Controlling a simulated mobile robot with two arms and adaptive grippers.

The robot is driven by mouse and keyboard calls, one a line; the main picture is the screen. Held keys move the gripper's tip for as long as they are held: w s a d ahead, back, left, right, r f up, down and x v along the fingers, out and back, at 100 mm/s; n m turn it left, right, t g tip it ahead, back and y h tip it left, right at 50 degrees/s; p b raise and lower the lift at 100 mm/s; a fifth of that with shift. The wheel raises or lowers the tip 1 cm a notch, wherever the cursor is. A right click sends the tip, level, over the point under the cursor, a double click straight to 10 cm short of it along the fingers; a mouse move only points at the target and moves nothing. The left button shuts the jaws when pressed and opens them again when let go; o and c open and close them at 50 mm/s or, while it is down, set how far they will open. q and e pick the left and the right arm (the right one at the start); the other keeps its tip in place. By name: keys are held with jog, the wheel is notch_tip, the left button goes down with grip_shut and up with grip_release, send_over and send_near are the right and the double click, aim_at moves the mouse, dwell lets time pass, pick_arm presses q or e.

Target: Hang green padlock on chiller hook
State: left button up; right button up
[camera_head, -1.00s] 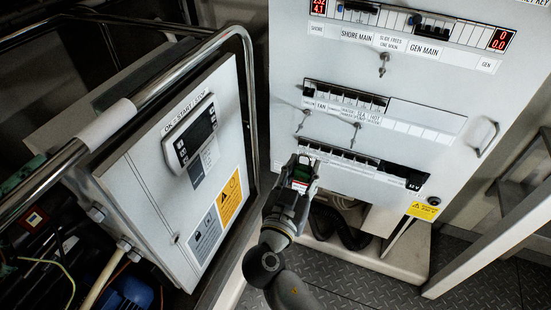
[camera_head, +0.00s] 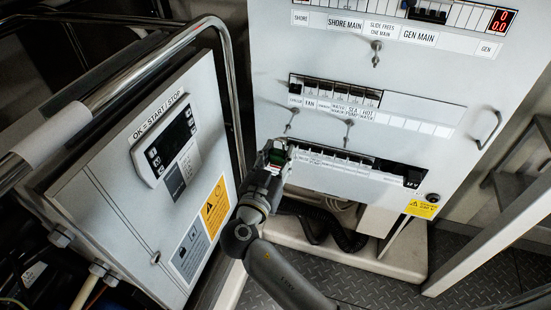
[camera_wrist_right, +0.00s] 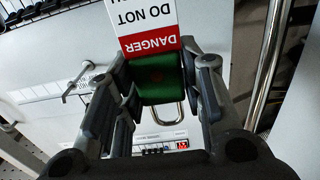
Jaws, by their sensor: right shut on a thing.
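My right gripper (camera_head: 274,158) is shut on the green padlock (camera_head: 277,155), in front of the white breaker panel (camera_head: 425,155). In the right wrist view the padlock (camera_wrist_right: 158,82) sits between the fingers (camera_wrist_right: 165,78). Its metal shackle (camera_wrist_right: 172,112) points down in that picture, and a red and white DANGER tag (camera_wrist_right: 150,35) hangs at its other end. Small metal hook-like fittings stick out of the panel: a left one (camera_head: 291,122), a middle one (camera_head: 349,130) and an upper one (camera_head: 376,52). The padlock appears below and left of the left fitting, apart from it. My left gripper is not in view.
A white control box (camera_head: 150,210) with a display (camera_head: 176,140) stands close on the left, with a metal tube rail (camera_head: 120,75) around it. A panel handle (camera_head: 489,130) sticks out at the right. Black hoses (camera_head: 322,228) lie below the panel.

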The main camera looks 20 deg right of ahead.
jog(key=shift+w+d, duration=0.35)
jog(key=shift+w, duration=0.05)
pick_arm(q)
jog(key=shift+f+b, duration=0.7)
jog(key=shift+b, duration=0.05)
pick_arm(e)
jog(key=shift+w+d+f, duration=0.25)
jog(key=shift+w+d, duration=0.25)
jog(key=shift+w, duration=0.25)
jog(key=shift+w+d+f, duration=0.2)
jog(key=shift+w+d, duration=0.25)
jog(key=shift+w, duration=0.3)
jog(key=shift+w+d+f, duration=0.25)
jog(key=shift+w+d, duration=0.25)
jog(key=shift+w, duration=0.25)
jog(key=o, duration=1.2)
